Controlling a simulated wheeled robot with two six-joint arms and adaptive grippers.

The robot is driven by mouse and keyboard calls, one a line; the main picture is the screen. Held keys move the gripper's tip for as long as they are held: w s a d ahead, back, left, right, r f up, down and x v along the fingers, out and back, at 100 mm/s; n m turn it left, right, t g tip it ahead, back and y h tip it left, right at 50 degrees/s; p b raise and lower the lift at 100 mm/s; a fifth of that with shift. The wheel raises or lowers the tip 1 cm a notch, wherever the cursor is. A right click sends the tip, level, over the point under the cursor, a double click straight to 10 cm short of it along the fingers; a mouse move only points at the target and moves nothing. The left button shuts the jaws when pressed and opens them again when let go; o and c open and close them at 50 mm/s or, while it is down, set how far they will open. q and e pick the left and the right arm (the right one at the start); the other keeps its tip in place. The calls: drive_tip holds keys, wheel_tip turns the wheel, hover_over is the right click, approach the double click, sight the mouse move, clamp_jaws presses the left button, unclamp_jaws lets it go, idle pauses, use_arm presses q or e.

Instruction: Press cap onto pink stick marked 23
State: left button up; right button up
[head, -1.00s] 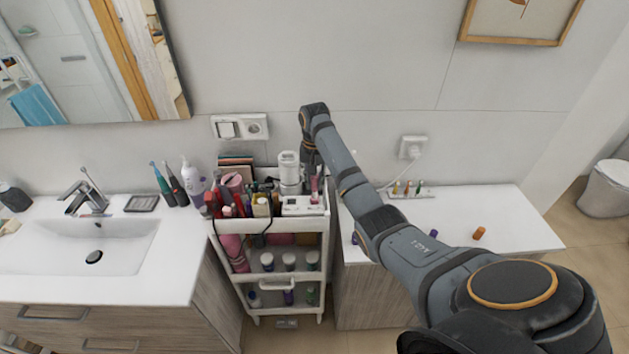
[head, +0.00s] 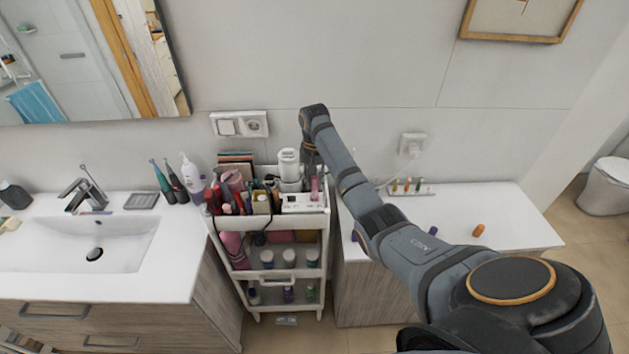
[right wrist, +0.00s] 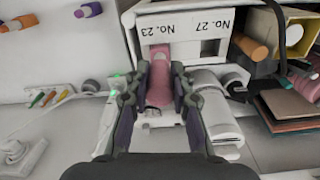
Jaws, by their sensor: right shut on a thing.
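In the right wrist view, a white holder (right wrist: 208,24) carries the upside-down labels "No. 23" and "No. 27"; it also shows on the cart in the head view (head: 303,203). A pink cylinder (right wrist: 159,84) stands at the No. 23 side, between the fingers of my right gripper (right wrist: 160,72). My right gripper is shut on it. I take it as the pink cap; the stick under it cannot be told apart, nor can I tell how far the cap sits on it. In the head view, pink (head: 315,187) shows just below the gripper (head: 314,172). My left gripper is not in view.
On the right counter are a rack of coloured sticks (head: 410,188), an orange cap (head: 478,230) and a purple cap (head: 433,231). Much of that counter is bare.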

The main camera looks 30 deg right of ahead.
drive_tip(key=shift+f, duration=1.3)
idle(0.5)
drive_tip(key=o, duration=0.8)
drive_tip(key=o, duration=0.5)
drive_tip(key=shift+r, duration=0.1)
drive_tip(key=shift+r, duration=3.95)
